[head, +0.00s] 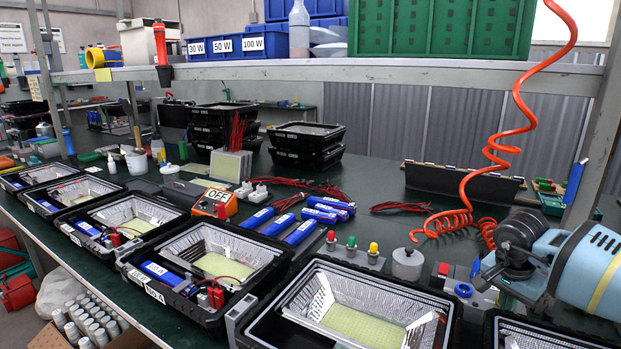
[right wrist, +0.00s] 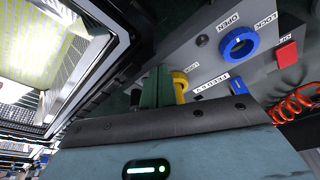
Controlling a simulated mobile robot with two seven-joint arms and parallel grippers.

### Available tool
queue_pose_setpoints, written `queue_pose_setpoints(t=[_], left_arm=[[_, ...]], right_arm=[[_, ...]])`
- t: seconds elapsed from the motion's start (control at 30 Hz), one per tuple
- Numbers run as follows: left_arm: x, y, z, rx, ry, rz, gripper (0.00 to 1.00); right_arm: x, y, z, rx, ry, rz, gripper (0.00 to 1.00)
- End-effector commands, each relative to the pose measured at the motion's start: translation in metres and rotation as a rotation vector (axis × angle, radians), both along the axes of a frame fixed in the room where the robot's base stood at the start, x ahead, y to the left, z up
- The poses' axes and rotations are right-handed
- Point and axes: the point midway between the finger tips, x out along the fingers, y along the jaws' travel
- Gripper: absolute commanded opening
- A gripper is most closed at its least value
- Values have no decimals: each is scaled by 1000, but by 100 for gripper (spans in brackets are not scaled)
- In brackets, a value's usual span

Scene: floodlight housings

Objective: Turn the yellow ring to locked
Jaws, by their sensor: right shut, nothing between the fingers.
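The yellow ring (right wrist: 180,86) shows in the right wrist view on a grey panel, partly cut off by my gripper body. A small white label sits just above it. My right gripper (right wrist: 159,75) is shut and empty, its dark green fingers close beside the ring's left side; I cannot tell whether they touch it. In the head view my right gripper (head: 513,268) is over the grey fixture, and the yellow ring is hidden there. A blue ring (right wrist: 238,43) with OPEN and LOCK labels is on the same panel; it also shows in the head view (head: 463,290). My left gripper is out of view.
A red square button (right wrist: 287,54) is beside the blue ring. A black floodlight housing (head: 350,300) lies left of the fixture. Coloured buttons (head: 351,243) and a grey knob (head: 407,263) stand behind it. An orange coiled hose (head: 510,120) hangs behind my right gripper.

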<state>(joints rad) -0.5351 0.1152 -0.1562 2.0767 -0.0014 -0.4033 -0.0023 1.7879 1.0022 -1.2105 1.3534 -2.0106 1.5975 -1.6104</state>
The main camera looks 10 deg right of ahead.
Motion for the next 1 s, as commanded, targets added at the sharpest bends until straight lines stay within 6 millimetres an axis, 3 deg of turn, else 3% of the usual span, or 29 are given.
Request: queue_pose_setpoints(t=[0.3,1.0], left_arm=[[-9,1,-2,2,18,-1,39],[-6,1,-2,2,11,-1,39]], right_arm=[[0,0,-2,0,0,0,0],[4,-3,-1,0,0,-1,0]])
